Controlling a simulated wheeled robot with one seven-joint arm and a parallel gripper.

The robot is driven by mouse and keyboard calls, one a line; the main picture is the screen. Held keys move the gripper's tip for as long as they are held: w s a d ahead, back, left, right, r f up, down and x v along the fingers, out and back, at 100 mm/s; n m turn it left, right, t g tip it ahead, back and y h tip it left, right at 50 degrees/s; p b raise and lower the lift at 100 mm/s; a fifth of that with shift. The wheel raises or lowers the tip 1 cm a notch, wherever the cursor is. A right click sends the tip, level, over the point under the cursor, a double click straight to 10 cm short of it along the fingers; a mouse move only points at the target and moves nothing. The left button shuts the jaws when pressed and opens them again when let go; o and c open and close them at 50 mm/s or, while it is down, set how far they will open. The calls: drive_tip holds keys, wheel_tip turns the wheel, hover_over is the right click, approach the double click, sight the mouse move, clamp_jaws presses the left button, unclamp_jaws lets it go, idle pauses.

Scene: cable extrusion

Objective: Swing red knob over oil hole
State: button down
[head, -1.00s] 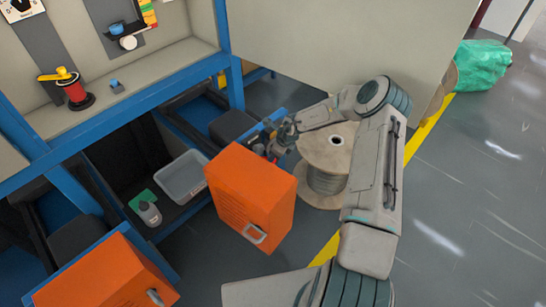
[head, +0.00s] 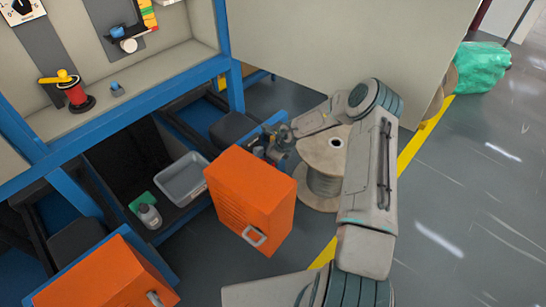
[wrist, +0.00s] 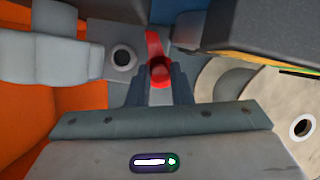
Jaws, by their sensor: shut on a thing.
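In the wrist view, the red knob (wrist: 160,73) sits between the two dark fingers of my gripper (wrist: 161,80), which is shut on it. A red arm runs from the knob toward the top of the picture. A round opening with a pale rim, which looks like the oil hole (wrist: 122,57), lies just left of the knob, and the knob is beside it, not over it. In the head view, my gripper (head: 272,142) is behind the orange door's top edge; the knob and hole cannot be made out there.
A wooden cable spool (head: 328,150) is just right of my wrist. Floor at right is clear.

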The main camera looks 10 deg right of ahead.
drive_tip(key=shift+s+a+f+m+h, duration=0.1)
drive_tip(key=shift+s+a+m+h, duration=0.15)
drive_tip(key=shift+m, duration=0.35)
drive_tip(key=shift+s+a+m+h, duration=0.15)
drive_tip(key=shift+s+m+h, duration=0.1)
drive_tip(key=shift+m, duration=0.35)
drive_tip(key=shift+s+a+m+t+b, duration=0.15)
drive_tip(key=shift+m+t+b, duration=0.25)
drive_tip(key=shift+m, duration=0.2)
drive_tip(key=c, duration=1.3)
unclamp_jaws()
drive_tip(key=p+v, duration=0.4)
drive_tip(key=v, duration=1)
drive_tip(key=shift+a, duration=0.3)
drive_tip(key=shift+c, duration=0.2)
